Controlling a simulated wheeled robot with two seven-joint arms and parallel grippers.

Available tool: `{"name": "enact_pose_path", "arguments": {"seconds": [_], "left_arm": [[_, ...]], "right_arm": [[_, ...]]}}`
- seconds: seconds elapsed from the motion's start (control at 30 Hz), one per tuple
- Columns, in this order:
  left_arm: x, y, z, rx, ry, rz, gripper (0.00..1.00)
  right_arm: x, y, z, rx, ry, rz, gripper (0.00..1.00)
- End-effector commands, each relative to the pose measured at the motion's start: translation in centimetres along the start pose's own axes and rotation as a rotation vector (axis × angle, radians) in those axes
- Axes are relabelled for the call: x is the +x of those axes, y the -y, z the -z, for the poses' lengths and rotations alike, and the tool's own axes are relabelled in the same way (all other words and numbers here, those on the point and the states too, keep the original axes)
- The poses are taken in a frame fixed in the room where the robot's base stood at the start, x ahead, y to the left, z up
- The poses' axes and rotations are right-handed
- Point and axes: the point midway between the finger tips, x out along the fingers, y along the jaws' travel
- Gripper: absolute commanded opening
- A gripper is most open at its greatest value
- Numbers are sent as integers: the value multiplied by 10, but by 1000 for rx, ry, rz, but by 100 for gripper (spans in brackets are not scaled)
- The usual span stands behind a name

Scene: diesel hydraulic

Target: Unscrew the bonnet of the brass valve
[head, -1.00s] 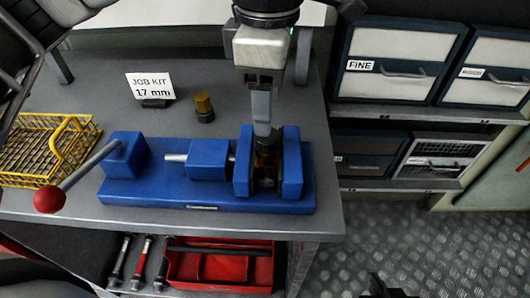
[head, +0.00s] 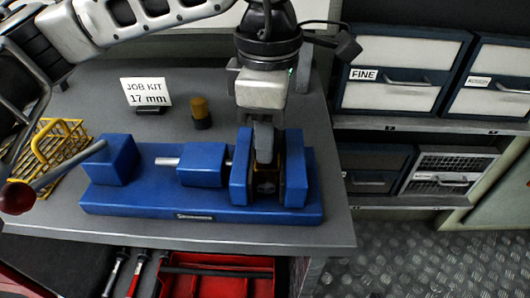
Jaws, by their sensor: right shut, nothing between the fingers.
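The brass valve (head: 264,184) is clamped between the jaws of the blue vise (head: 140,206), and only a dark, brassy part of it shows low in the gap. My left gripper (head: 264,150) points down from above, with its fingers between the vise jaws at the top of the valve. The finger nearer me covers the bonnet, so I cannot tell whether the fingers are closed on it or just around it. My right gripper is outside the view.
A brass-topped small cylinder (head: 201,112) and a "JOB KIT 17 mm" card (head: 147,92) stand behind the vise. A yellow wire basket (head: 60,140) is at the left, near the red-knobbed vise handle (head: 17,197). Drawers (head: 404,70) fill the right. Red trays (head: 220,280) sit below the bench.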

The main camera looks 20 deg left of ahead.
Motion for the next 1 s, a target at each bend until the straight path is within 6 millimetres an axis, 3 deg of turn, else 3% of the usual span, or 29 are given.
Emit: {"name": "enact_pose_path", "arguments": {"seconds": [0.23, 0.33, 1.0], "left_arm": [[0, 0, 0, -12, 0, 0, 17], [0, 0, 0, -113, 0, 0, 17], [-1, 0, 0, -1329, -1, 0, 17]], "right_arm": [[0, 0, 0, -1, -1, -2, 0], [0, -1, 0, -1, -2, -2, 0], [1, -1, 0, -1, -2, -2, 0]]}}
